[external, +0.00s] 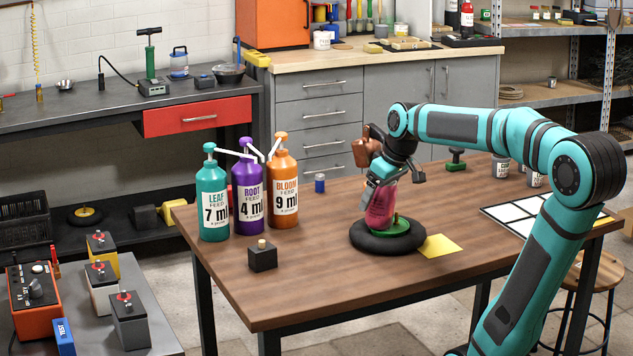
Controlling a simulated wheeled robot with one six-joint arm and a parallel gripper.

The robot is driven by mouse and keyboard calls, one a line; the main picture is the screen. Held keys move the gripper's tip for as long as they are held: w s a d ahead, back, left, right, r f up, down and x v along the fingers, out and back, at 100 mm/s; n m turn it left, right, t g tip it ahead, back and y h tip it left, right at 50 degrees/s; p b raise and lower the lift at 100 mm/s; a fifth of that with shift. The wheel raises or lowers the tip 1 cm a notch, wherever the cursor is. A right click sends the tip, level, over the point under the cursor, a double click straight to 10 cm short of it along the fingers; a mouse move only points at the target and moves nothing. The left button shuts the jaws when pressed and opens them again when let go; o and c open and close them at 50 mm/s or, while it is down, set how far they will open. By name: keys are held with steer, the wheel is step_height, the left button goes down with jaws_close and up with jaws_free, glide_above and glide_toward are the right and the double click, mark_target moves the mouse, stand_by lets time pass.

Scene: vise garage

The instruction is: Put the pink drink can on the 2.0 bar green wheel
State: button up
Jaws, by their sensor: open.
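The pink drink can (379,210) stands roughly upright at the green wheel, and its base appears to rest on the green hub. The wheel has a green centre (403,226) and a thick black tyre (388,243), and lies flat on the wooden table (330,265). My gripper (378,188) points down at the can's upper part from above, with its jaws open around or close beside it. The gripper hides the can's top. No 2.0 bar marking is readable.
A yellow card (439,246) lies against the wheel's right side. Teal (214,205), purple (248,195) and orange (283,190) pump bottles stand left. A black block (262,257) and small blue item (320,183) are nearby. A white-panelled board (515,215) lies right. The table's front is clear.

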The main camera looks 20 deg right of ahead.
steer(key=v, duration=1.1)
steer(key=shift+r, duration=0.25)
steer(key=shift+s+d, duration=0.1)
